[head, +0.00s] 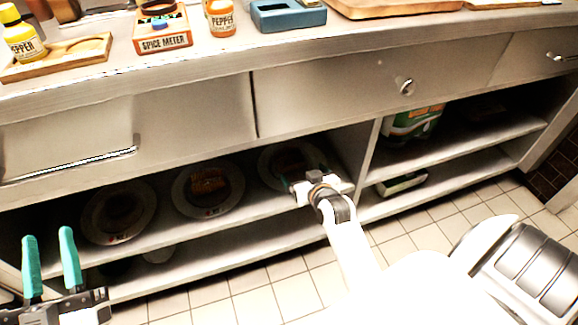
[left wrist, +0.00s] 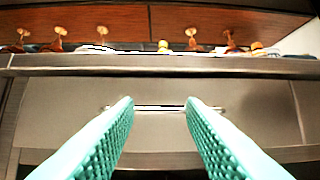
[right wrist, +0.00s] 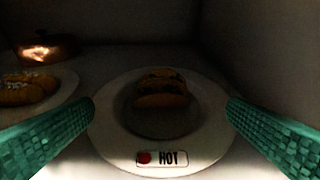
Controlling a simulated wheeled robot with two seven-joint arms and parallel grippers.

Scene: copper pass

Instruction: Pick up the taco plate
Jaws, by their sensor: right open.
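The taco plate (right wrist: 112,120) is a round white plate with what look like folded tacos (right wrist: 160,90) in its middle and a "HOT" label on its front rim. It sits on the dim upper shelf under the counter and is the rightmost of three plates in the head view (head: 266,168). My right gripper (right wrist: 160,110) is open, one finger at each side of the plate in the right wrist view. I cannot tell whether the fingers touch the rim. My left gripper (head: 48,238) is open and empty at the lower left, facing a drawer front in the left wrist view.
Another food plate (head: 208,212) stands left of the taco plate, with a third plate (head: 118,238) beyond it. A vertical divider (head: 350,155) closes the bay on the right. The counter (head: 120,65) overhangs above. Tiled floor (head: 420,238) lies clear in front.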

